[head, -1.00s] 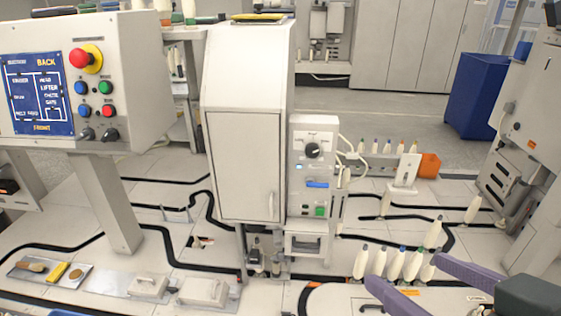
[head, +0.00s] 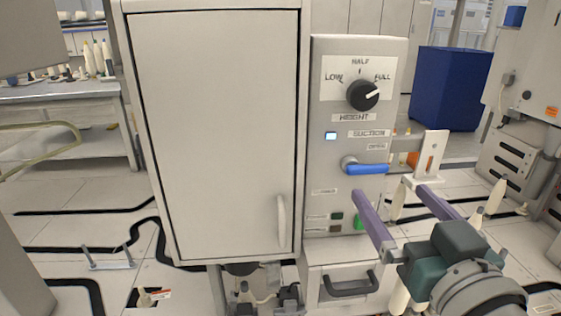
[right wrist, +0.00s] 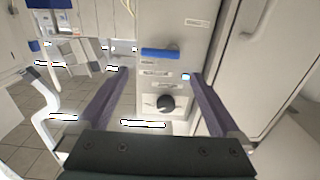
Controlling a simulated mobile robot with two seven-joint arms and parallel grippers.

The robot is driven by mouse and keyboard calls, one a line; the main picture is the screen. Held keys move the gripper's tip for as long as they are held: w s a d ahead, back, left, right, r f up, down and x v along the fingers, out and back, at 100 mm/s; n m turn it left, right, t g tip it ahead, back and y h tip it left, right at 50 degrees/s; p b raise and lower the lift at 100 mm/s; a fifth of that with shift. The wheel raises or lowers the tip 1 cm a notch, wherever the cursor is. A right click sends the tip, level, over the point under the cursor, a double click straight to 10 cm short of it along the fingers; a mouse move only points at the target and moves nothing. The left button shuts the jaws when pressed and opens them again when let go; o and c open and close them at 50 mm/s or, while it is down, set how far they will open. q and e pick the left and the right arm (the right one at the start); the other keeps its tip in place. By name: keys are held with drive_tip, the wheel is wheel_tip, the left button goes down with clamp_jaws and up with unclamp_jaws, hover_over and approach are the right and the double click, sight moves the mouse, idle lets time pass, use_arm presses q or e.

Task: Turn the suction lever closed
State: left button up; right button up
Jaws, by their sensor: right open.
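The blue suction lever (head: 366,169) is on the grey control panel (head: 318,110), below the SUCTION label. Its handle lies level, pointing right from a round metal pivot. It also shows in the right wrist view (right wrist: 160,53), where the panel looks upside down. My right gripper (head: 390,192) is open and empty, with purple fingers. In the head view its fingertips appear just below and to the right of the lever, and they look apart from it. In the right wrist view the lever shows beyond and between the fingertips. My left gripper is out of view.
A black height knob (head: 363,95) points toward FULL above the lever. A lit indicator (head: 330,136) and a green button (head: 358,222) are on the panel. A tall cabinet door (head: 218,130) stands left. A drawer (head: 348,284) sits below. A white bracket (head: 430,160) stands right.

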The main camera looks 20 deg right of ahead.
sight(371, 167)
drive_tip(key=b+x, duration=0.1)
drive_tip(key=x, duration=0.7)
drive_tip(key=c, duration=1.1)
